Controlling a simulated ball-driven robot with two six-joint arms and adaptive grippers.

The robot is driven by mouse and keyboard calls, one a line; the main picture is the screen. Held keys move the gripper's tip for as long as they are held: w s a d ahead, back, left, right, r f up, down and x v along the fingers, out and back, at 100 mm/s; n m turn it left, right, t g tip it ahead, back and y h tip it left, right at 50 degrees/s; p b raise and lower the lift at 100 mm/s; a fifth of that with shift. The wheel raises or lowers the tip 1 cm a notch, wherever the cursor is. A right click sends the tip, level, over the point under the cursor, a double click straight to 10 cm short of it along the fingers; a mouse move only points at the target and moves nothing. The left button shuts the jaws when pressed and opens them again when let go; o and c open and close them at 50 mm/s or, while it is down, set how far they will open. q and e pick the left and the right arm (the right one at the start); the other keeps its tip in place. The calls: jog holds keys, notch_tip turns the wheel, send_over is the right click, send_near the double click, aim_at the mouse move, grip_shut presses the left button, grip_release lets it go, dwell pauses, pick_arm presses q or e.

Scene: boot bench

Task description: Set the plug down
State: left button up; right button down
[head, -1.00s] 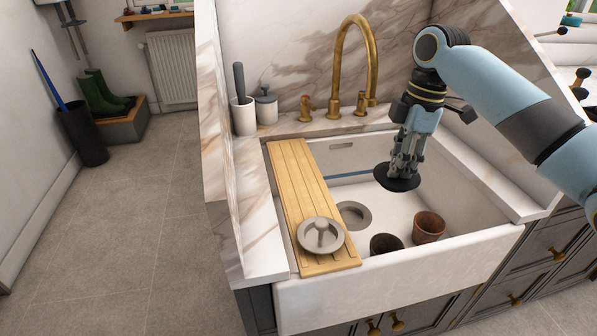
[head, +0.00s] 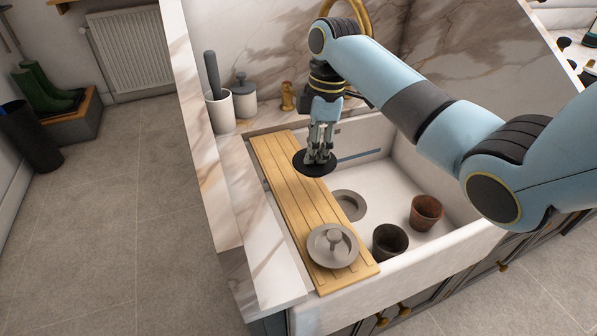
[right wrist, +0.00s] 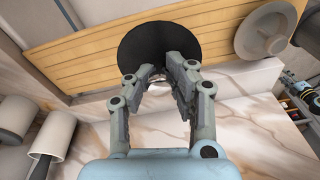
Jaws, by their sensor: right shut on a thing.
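My right gripper (head: 320,155) is shut on the plug, a flat black disc (head: 316,171), and holds it level by its top. In the head view the plug overlaps the right edge of the wooden board (head: 287,197) towards its far end; it seems to hang above it. In the right wrist view the fingers (right wrist: 160,88) close on the middle of the plug (right wrist: 150,40), with the board (right wrist: 80,62) behind it. The plug's underside is hidden. My left gripper is out of view.
A grey knobbed lid-like piece (head: 332,247) lies on the board's near end. In the white sink (head: 385,180) are the drain (head: 349,205), a dark pot (head: 390,242) and a brown pot (head: 425,212). The board between plug and grey piece is bare. A brass tap (head: 357,14) stands behind.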

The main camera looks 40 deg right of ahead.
aim_at(299, 161)
jog(key=a+f, duration=0.1)
jog(key=w+a+f, duration=0.1)
jog(key=shift+w+a, duration=0.15)
jog(key=shift+a, duration=0.25)
notch_tip(299, 161, down, 4)
jog(key=shift+r, duration=0.2)
jog(key=shift+f, duration=0.3)
jog(key=c, duration=1.2)
grip_release()
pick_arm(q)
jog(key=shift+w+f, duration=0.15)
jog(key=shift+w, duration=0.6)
pick_arm(e)
jog(key=shift+o, duration=0.2)
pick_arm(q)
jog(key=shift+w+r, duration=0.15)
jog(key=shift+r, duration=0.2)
pick_arm(e)
jog(key=r, duration=0.4)
jog(key=d+r, duration=0.1)
jog(key=r, duration=0.7)
jog(key=shift+d+r, duration=0.1)
jog(key=shift+d, duration=0.2)
